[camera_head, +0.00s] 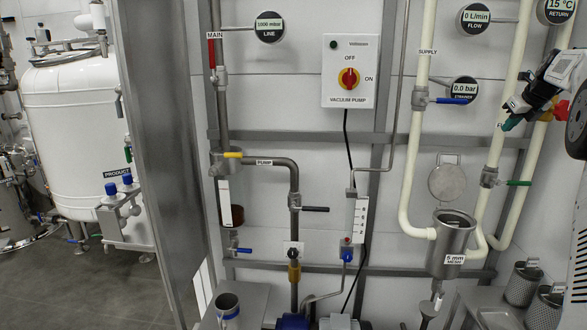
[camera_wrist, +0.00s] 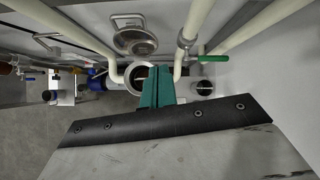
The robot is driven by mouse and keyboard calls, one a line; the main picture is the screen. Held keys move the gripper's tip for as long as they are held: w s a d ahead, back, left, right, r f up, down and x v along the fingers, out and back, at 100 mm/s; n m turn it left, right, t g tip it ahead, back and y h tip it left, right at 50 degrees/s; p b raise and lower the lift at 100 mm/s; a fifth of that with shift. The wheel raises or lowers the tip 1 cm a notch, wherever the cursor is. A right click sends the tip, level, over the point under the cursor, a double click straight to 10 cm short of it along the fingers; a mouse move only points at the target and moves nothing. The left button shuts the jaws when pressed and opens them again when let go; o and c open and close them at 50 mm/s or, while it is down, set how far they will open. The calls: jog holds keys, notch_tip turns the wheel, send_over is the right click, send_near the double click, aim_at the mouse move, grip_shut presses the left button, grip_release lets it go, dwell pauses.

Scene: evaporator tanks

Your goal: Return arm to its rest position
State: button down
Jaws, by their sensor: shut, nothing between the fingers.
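My gripper (camera_head: 508,122) shows at the right of the head view, raised in front of the cream pipes, with its green fingertips pointing left and down. In the wrist view its green fingers (camera_wrist: 155,88) are together and hold nothing. Behind them in that view is the open round strainer housing (camera_wrist: 139,80), partly hidden by the fingers. In the head view the same metal strainer housing (camera_head: 452,240), labelled 5 mm mesh, stands below and left of my gripper, apart from it.
Cream pipes (camera_head: 417,150) run close behind my gripper. A green-handled valve (camera_head: 517,183) sticks out below it, and a round lid (camera_head: 447,181) is raised above the housing. A vacuum pump switch box (camera_head: 349,71) is on the wall.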

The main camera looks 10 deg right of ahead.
jog(key=s+a+f+n+g+y, duration=0.1)
jog(key=s+a+f+n+g, duration=0.1)
jog(key=s+a+f+n, duration=0.5)
jog(key=s+a+f+n+g+y, duration=0.1)
jog(key=s+a+n+g, duration=0.1)
jog(key=s+a+n, duration=0.45)
jog(key=s+a+f+n+g, duration=0.1)
jog(key=s+a+n, duration=0.2)
jog(key=a+n, duration=0.7)
jog(key=s+a+f+n, duration=0.3)
jog(key=s+a+n, duration=0.3)
jog(key=s+a, duration=0.7)
jog(key=s+a+f+n, duration=0.3)
jog(key=s+a+n, duration=0.3)
jog(key=s+a, duration=0.7)
jog(key=s, duration=0.4)
jog(key=shift+a+n+g+h, duration=0.25)
jog(key=shift+n+g+h, duration=0.1)
jog(key=shift+g+h, duration=0.05)
